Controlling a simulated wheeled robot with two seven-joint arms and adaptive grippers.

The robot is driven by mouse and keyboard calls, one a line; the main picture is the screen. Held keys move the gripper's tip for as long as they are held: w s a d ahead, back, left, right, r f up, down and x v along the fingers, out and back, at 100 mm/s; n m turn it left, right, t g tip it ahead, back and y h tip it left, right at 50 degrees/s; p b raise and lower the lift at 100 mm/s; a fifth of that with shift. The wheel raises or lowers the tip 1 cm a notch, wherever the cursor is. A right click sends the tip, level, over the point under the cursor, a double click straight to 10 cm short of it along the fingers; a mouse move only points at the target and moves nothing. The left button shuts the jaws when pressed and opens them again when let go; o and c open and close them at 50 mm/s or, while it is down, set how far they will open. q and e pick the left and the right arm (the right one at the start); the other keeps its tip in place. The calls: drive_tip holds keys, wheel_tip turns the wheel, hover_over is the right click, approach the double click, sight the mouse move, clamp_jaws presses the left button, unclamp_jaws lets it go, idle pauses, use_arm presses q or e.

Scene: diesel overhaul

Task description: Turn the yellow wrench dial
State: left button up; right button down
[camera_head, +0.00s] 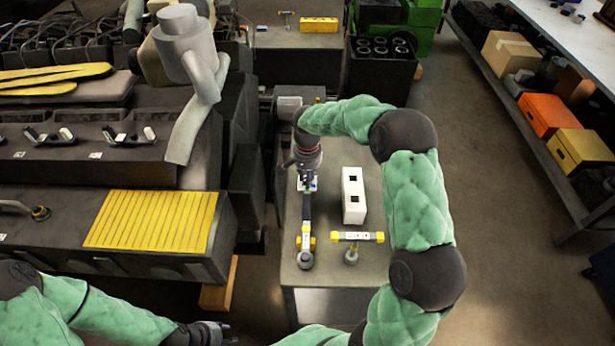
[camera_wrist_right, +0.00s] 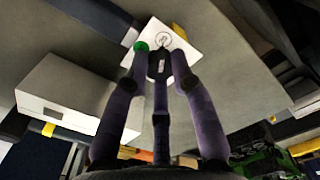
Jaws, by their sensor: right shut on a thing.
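A wrench with a dark shaft (camera_head: 307,208) lies lengthwise on the grey bench, with yellow parts (camera_head: 312,243) and a round grey end towards me. My right gripper (camera_head: 307,184) points down at its far end. In the right wrist view, my right gripper's (camera_wrist_right: 160,58) purple fingers are shut around a small dark piece with a pale label (camera_wrist_right: 158,68). The fingers hide part of the dial. My left gripper (camera_head: 224,332) is empty at the bottom edge, its fingers apart.
A second wrench with yellow ends (camera_head: 357,237) stands crosswise on the bench (camera_head: 335,275). A white block (camera_head: 353,196) with dark square holes is beside my right gripper. The engine with a yellow ribbed panel (camera_head: 150,221) is at left. Open floor (camera_head: 490,220) lies right.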

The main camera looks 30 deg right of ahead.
idle(0.3)
drive_tip(key=c, duration=1)
unclamp_jaws()
drive_tip(key=shift+c, duration=0.2)
wheel_tip(320, 180, up, 12)
